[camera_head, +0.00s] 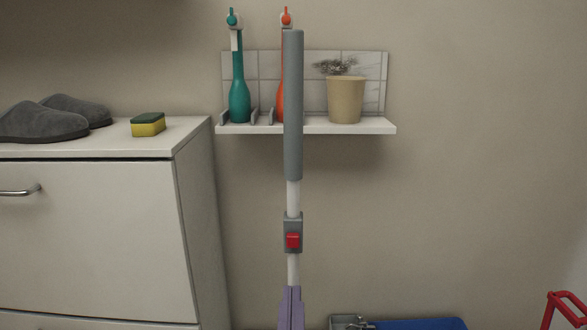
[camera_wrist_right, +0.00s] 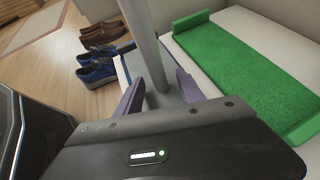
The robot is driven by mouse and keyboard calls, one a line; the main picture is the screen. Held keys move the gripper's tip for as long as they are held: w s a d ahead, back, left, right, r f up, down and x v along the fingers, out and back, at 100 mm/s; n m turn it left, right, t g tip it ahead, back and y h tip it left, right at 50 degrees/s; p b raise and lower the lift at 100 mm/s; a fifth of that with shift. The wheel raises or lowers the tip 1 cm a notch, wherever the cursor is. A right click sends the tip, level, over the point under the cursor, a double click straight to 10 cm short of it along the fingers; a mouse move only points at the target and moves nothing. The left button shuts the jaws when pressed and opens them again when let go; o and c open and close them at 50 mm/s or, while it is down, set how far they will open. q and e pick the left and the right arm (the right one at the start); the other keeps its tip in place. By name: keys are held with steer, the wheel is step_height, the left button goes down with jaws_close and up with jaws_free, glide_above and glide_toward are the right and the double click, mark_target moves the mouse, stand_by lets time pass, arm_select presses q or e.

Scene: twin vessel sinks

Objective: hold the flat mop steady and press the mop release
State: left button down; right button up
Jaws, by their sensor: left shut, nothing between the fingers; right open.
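The flat mop stands upright in the head view, with a grey grip (camera_head: 293,105) on top of a white shaft (camera_head: 293,197). A grey block on the shaft carries the red mop release (camera_head: 293,240). My left gripper (camera_head: 291,290) is shut and empty, its purple fingers pointing up just below the release, in front of the shaft. I cannot tell whether it touches the shaft. In the right wrist view, my right gripper (camera_wrist_right: 160,90) is open, with its purple fingers on either side of the mop shaft (camera_wrist_right: 146,45). The mop's foot is mostly hidden behind this gripper.
A white cabinet (camera_head: 90,220) on the left bears grey slippers (camera_head: 45,120) and a sponge (camera_head: 148,124). Shoes (camera_wrist_right: 97,70) and a green mat (camera_wrist_right: 240,70) flank the shaft in the wrist view.

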steer(key=v, duration=1.1)
steer(key=shift+d, duration=0.1)
